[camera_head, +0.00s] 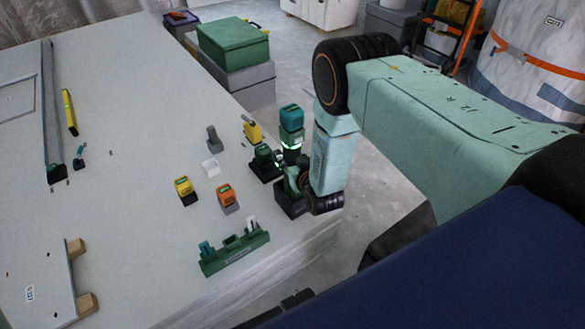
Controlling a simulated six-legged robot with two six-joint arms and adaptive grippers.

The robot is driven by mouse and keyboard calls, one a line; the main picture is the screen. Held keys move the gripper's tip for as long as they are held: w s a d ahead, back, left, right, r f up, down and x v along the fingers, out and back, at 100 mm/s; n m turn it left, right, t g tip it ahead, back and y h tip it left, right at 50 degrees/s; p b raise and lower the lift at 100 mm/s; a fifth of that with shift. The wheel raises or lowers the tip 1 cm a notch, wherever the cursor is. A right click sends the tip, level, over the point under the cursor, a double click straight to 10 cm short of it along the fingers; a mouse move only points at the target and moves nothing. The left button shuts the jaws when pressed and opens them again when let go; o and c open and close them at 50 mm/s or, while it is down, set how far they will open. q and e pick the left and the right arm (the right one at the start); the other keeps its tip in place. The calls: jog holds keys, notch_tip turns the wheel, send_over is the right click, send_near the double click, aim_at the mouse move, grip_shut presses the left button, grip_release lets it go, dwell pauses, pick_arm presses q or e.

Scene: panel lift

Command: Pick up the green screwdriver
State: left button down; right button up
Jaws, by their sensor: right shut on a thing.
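My right gripper (284,164) is at this lower part, small and dark, and shut on the tool. My own wrist is to the right of the gripper. The fingertips are small and partly hidden, so the exact contact is hard to see. I cannot tell whether the tool is clear of the table. My left gripper is not in view.
A dark green block (263,156) stands close left of the gripper. Yellow (184,186) and orange (226,194) tools and a green rack (236,252) are on the table (130,190). Green and grey boxes (233,42) stand beyond it. The table's middle left is mostly clear.

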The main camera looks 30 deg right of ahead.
aim_at(296, 135)
grip_shut()
jog(key=shift+w+r, duration=0.1)
jog(key=shift+w+r+p, duration=0.1)
jog(key=shift+r+p, duration=0.2)
jog(key=shift+r, duration=0.2)
notch_tip(296, 135, up, 9)
jog(key=p, duration=0.3)
jog(key=shift+p, duration=0.35)
